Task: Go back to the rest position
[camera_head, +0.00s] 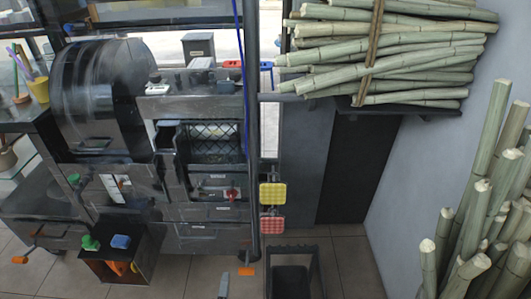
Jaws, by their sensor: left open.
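A small grey part at the bottom edge, left of centre, looks like the tip of my left gripper (223,285). Most of the gripper and its arm are cut off by the frame. It is low over the tiled floor, in front of the black press machine (205,213), and nothing shows held in it. My right gripper is not in view.
A black box (145,268) with green and blue items stands at lower left. A black frame-like stand (292,250) is at bottom centre. Cane stalks lie bundled on a shelf (385,55), and more stand upright at right (475,225). Floor tiles (350,262) are bare right of the stand.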

